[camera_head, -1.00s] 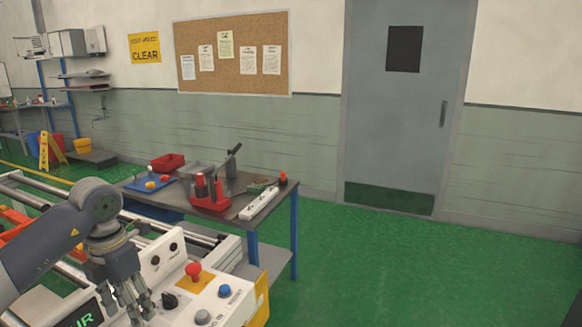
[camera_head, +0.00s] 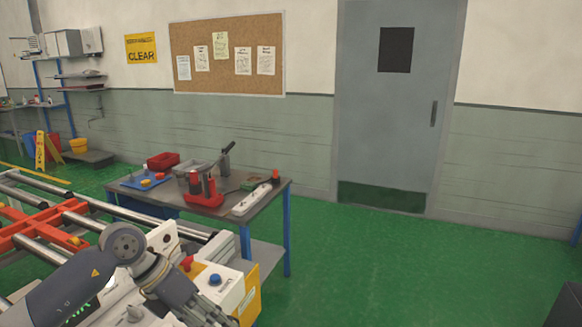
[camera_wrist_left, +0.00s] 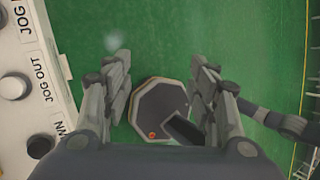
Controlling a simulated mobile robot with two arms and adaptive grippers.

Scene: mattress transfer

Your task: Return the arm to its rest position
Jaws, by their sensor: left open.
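My left gripper (camera_head: 206,312) comes in from the left in the head view, low in front of the white control panel (camera_head: 222,271). It also shows in the left wrist view (camera_wrist_left: 160,90), with its two fingers spread apart and nothing between them. Beyond the fingers there is green floor and a dark grey eight-sided shape with a pale rim (camera_wrist_left: 160,108). My right gripper is not in view.
A red frame (camera_head: 50,226) lies across metal rollers at left. A work table (camera_head: 240,222) behind the panel holds red holders, trays and a power strip. The panel carries a red button (camera_head: 187,263) and a blue button (camera_head: 215,280).

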